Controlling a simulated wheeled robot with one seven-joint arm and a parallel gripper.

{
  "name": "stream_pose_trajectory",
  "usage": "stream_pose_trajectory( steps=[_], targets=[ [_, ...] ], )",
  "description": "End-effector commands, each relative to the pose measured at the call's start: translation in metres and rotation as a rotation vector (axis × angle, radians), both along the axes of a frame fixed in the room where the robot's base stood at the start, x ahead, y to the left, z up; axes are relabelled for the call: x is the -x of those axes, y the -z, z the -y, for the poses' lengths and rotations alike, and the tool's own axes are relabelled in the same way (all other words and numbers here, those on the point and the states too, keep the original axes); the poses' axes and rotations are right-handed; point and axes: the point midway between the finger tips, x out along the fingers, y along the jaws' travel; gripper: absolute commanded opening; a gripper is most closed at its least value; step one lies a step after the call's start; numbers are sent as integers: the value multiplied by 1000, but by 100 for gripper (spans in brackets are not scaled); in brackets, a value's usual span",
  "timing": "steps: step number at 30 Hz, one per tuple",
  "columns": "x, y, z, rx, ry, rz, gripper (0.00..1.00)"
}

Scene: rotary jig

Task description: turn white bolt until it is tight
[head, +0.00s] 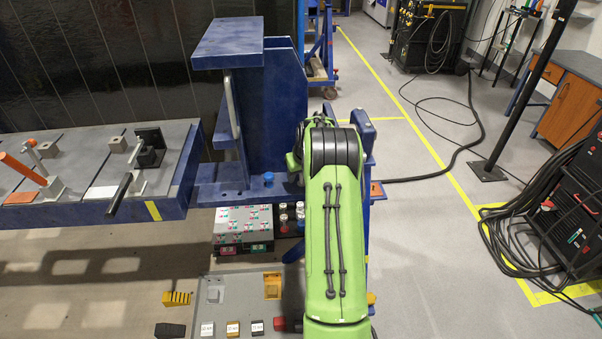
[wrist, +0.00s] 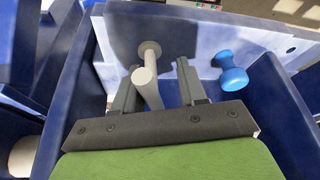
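The white bolt (wrist: 148,72) shows in the wrist view as a pale rod with a round flange at its far end. It stands at the blue jig plate (wrist: 285,52). My gripper (wrist: 157,66) is open, with one finger on each side of the bolt. The bolt is closer to the left finger; I cannot tell whether they touch. The bolt's near end reaches down toward the gripper's dark body. In the head view my green arm hides the white bolt and the gripper.
A blue knob (wrist: 232,74) stands right of the gripper; it also shows in the head view (head: 268,177). Blue jig walls (wrist: 75,90) rise close on the left.

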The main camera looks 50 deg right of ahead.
Motion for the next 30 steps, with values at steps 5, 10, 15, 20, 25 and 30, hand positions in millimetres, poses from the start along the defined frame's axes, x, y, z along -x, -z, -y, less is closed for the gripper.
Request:
stream_pose_trajectory(
  steps=[5,10,15,20,25,30],
  targets=[
    [1,0,2,4,5,1,69],
    [2,-1,3,6,8,1,94],
    [2,-1,4,7,9,0,94],
    [4,-7,4,8,9,2,94],
    [16,-42,-1,11,10,4,94],
    [34,-88,-9,10,10,4,94]
  ],
)
